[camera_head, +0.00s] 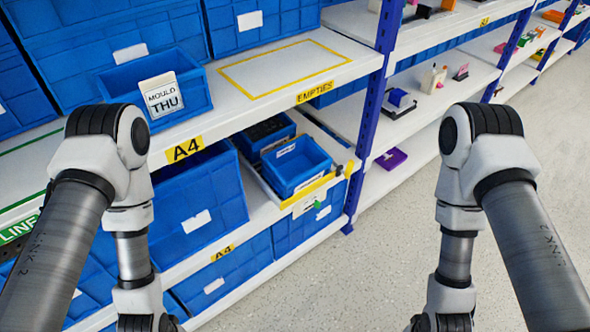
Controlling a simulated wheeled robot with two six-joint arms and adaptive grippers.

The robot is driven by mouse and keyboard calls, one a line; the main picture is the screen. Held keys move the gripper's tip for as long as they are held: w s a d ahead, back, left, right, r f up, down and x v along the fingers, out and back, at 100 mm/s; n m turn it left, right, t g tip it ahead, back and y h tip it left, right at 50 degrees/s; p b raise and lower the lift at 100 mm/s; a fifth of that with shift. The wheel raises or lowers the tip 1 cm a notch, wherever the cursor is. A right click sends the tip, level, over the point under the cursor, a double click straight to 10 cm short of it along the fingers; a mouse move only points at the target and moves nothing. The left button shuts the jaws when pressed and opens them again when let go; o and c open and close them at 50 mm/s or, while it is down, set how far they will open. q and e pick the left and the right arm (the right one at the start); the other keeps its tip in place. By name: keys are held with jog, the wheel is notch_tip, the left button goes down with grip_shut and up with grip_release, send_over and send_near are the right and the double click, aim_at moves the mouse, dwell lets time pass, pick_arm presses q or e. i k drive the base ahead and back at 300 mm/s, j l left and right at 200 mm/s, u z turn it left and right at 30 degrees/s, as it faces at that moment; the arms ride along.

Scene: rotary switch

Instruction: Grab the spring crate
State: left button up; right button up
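No crate carries a readable spring label, so I cannot tell which one is the spring crate. A small open blue crate (297,180) sits on a yellow-edged tray (262,180) on the middle shelf. Another blue crate (243,143) with dark contents stands just behind it. A blue crate (193,97) on the upper shelf bears a card reading "MOULD THU". My two arms come in from the left and right, apart from these crates. Their lower ends run out of the bottom of the picture, and the fingertips do not show.
A yellow-outlined area (285,68) marked "EMPTIES" is bare on the upper shelf. Large blue bins (192,212) fill the shelves at left. A blue upright post (375,110) stands right of the tray. The speckled floor (365,255) between my arms is clear.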

aim_at(290, 168)
jog(key=i+l+u, duration=0.15)
jog(key=l+u, duration=0.2)
jog(key=u, duration=0.15)
jog(key=l+u, duration=0.45)
jog(key=i+l+u, duration=0.25)
jog(key=l, duration=1.75)
jog(key=l+u, duration=0.2)
jog(key=l, duration=1.85)
